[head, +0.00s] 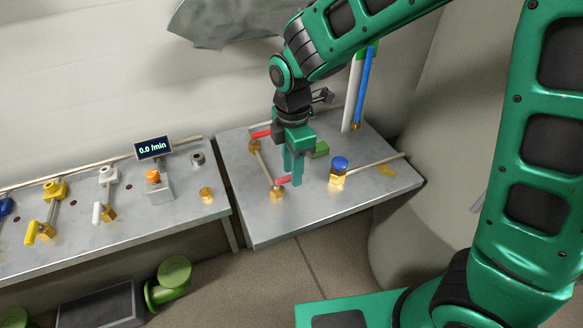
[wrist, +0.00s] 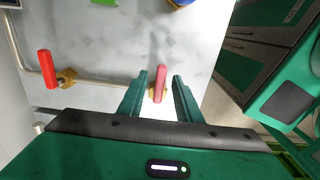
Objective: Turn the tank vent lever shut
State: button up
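A pink-red lever (head: 283,180) sits on a brass valve (head: 277,193) near the front of the right-hand metal bench. My gripper (head: 292,180) points down at this lever. In the wrist view my gripper (wrist: 160,90) is open, with one finger on each side of the pink-red lever (wrist: 160,80) and gaps visible beside it. Contact cannot be told. A second, brighter red lever (head: 262,134) is farther back on the same pipe; it shows at the left in the wrist view (wrist: 46,68). No label naming the tank vent is readable.
A blue knob on a brass valve (head: 340,163) and a green block (head: 320,150) stand close to the right of my gripper. White and blue upright tubes (head: 360,85) rise behind. The left bench (head: 120,225) carries yellow, white and orange fittings and a "0.0 /min" display (head: 152,148).

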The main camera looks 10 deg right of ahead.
jog(key=shift+f, duration=0.15)
grip_shut()
